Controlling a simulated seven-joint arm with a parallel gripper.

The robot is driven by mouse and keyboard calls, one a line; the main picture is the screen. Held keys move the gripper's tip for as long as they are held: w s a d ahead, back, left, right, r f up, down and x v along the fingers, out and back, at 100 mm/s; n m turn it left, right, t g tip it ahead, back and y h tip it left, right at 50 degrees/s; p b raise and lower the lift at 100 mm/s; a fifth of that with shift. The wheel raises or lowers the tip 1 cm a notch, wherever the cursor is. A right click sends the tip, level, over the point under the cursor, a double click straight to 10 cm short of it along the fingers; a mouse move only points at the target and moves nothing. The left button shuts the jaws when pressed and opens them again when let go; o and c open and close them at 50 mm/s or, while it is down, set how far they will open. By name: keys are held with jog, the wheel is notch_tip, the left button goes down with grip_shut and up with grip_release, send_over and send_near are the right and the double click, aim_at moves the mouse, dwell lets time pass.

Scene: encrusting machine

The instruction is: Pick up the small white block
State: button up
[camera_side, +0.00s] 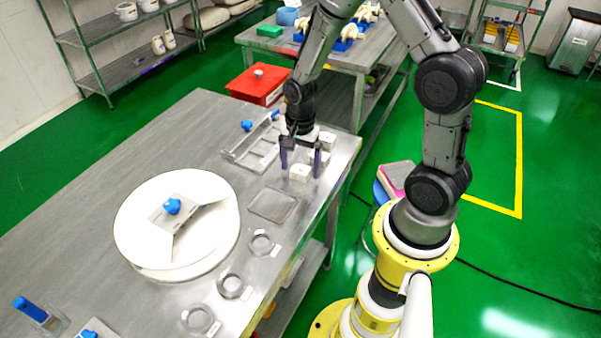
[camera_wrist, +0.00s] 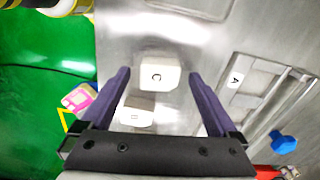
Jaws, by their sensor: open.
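A small white block (camera_side: 300,173) sits on the steel table, near its right edge, in the side view. In the wrist view this block (camera_wrist: 158,75) bears a dark letter C. My gripper (camera_side: 300,168) is open and points down, with one purple finger on each side of the block. In the wrist view the gripper's (camera_wrist: 160,74) fingertips flank the block with a gap on both sides. A second white block (camera_wrist: 135,115) lies closer to the gripper body in the wrist view, partly hidden. Another white block (camera_side: 327,140) stands behind in the side view.
A metal frame tray (camera_side: 235,157) with blue knobs lies left of the gripper. A flat square plate (camera_side: 272,205) and several metal rings (camera_side: 261,242) lie in front. A large white disc (camera_side: 140,230) takes up the table's middle. A red box (camera_side: 258,85) stands beyond.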

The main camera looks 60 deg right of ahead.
jog(key=c, duration=1.5)
jog(key=shift+r, duration=0.15)
